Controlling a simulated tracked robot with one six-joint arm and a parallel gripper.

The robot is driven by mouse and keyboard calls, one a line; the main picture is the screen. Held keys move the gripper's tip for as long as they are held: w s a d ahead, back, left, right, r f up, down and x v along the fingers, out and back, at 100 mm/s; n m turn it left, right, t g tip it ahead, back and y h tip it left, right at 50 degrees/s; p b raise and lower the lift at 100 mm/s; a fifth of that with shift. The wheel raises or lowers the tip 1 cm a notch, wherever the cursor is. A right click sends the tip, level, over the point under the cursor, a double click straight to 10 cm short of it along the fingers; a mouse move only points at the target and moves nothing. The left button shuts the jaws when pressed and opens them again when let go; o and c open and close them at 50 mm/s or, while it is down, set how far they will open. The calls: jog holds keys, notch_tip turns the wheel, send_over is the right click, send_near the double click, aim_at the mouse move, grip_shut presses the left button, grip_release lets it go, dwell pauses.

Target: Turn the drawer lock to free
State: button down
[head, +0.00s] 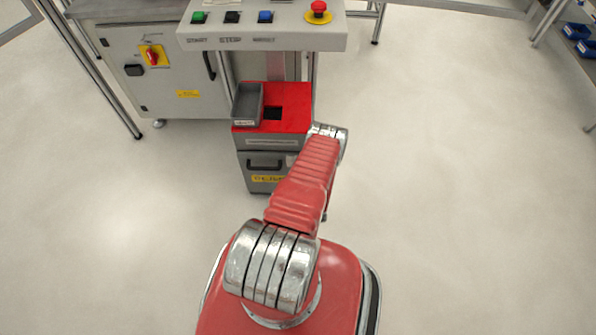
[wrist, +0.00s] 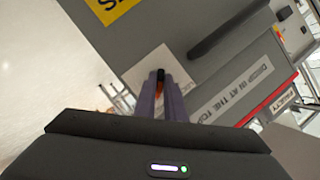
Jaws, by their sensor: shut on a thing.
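In the wrist view, the drawer lock (wrist: 160,76) is a small dark knob with an orange mark, on a pale square plate (wrist: 148,65) on the grey drawer front. My gripper (wrist: 162,92) has its two purple-grey fingers shut on the knob, one on each side. The fingers cover most of the knob, so its exact angle is hard to tell. In the head view, the grey drawer unit (head: 257,185) with a red top stands ahead, its drawer shut. My arm hides the lock and my gripper there.
A dark drawer handle (wrist: 228,30) sticks out close to the lock. A grey tray (head: 248,104) stands on the red top, beside a dark square opening (head: 272,113). A control panel (head: 262,30) overhangs behind. The floor (head: 460,180) at right is clear.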

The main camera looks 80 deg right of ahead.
jog(key=shift+s+d+g, duration=0.2)
jog(key=shift+s+g, duration=0.1)
jog(key=c, duration=2)
grip_release()
jog(key=shift+o, duration=0.8)
jog(key=shift+w+a, duration=0.1)
jog(key=shift+w, duration=0.05)
jog(key=shift+a, duration=0.1)
jog(key=v, duration=1.3)
jog(key=shift+s+a, duration=0.25)
jog(key=shift+s, duration=0.05)
